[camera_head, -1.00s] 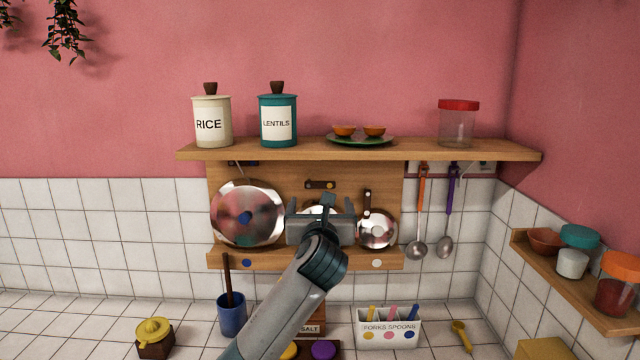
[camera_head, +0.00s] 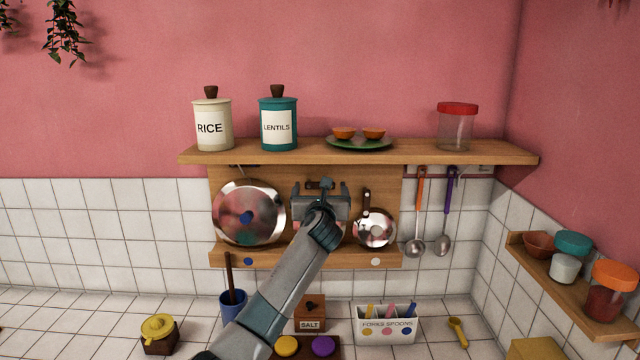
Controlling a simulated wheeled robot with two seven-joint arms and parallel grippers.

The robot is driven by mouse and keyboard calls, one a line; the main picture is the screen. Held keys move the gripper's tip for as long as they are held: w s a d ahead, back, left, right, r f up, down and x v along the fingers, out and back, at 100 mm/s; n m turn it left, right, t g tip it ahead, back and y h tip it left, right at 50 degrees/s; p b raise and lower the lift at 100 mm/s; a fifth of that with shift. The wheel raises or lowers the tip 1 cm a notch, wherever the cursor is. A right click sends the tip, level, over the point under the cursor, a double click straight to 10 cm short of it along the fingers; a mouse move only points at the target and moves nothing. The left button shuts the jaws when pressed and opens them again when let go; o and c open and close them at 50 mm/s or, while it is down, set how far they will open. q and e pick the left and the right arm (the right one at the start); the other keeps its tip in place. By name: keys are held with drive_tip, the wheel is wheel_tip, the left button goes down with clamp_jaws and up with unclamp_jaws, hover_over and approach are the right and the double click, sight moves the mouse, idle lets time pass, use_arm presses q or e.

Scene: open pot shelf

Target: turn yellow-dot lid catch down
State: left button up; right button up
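My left gripper (camera_head: 320,198) is in front of the middle of the wooden pot rack, seen from behind. Its fingertips point away toward the rack, so I cannot tell whether they are open or shut. The middle catch, a dark brown bar (camera_head: 312,185), is mostly covered by the gripper; whether they touch is unclear. The middle lid and any yellow dot are hidden behind the gripper and wrist. A large steel lid with a blue dot (camera_head: 246,217) stands to the left. A smaller steel lid (camera_head: 375,229) stands to the right, with its brown catch (camera_head: 366,201) upright over it. My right gripper is not in view.
The wooden shelf (camera_head: 470,156) above carries jars and a green plate. Ladles (camera_head: 415,246) hang to the right. On the counter are a blue cup (camera_head: 233,305), a salt box (camera_head: 310,318) and a cutlery box (camera_head: 387,327).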

use_arm(q)
drive_tip(key=shift+w, duration=1.25)
drive_tip(key=c, duration=1.5)
